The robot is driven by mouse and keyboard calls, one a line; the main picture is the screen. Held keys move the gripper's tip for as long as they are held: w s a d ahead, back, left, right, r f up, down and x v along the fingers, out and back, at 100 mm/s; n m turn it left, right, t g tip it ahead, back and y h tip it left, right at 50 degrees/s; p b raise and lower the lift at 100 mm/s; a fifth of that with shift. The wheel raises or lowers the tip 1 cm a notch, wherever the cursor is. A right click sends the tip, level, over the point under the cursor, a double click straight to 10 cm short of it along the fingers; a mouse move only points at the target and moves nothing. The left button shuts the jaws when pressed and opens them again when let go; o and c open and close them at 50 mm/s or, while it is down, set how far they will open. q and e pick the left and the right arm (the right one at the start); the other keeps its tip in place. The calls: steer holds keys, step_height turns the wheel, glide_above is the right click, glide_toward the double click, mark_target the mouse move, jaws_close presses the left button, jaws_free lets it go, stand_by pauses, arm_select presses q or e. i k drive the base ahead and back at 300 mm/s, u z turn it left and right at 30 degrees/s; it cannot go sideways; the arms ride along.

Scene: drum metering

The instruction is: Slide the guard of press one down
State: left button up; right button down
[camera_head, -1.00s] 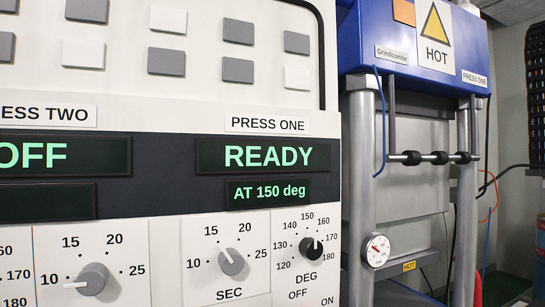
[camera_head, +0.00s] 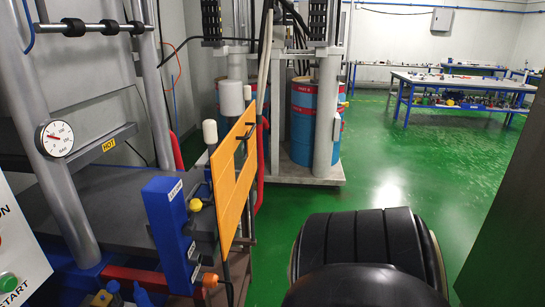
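Press one stands at the left edge, cut off by the frame. Its near grey column (camera_head: 45,180) carries a round dial gauge (camera_head: 55,138). A crossbar with black rollers (camera_head: 108,27) runs between the columns near the top. Behind it is a light grey panel (camera_head: 95,75), which looks like the guard; how far down it reaches is unclear. Below is a dark ledge with a yellow HOT label (camera_head: 109,145), above a dark flat bed (camera_head: 95,205). Neither of my grippers is in view; a black rounded arm part of mine fills the bottom right.
A blue box (camera_head: 172,225) and an upright orange panel (camera_head: 233,175) stand right of the press. Blue drums (camera_head: 305,110) stand on a platform behind. Part of a control panel with a green START button (camera_head: 8,281) is at lower left. Green floor (camera_head: 395,180) is clear toward the workbenches.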

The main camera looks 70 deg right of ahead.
mark_target(230, 196)
steer(key=z, duration=1.75)
steer(key=k, duration=0.55)
steer(key=z, duration=1.2)
steer(key=i, duration=0.75)
steer(key=u, duration=0.15)
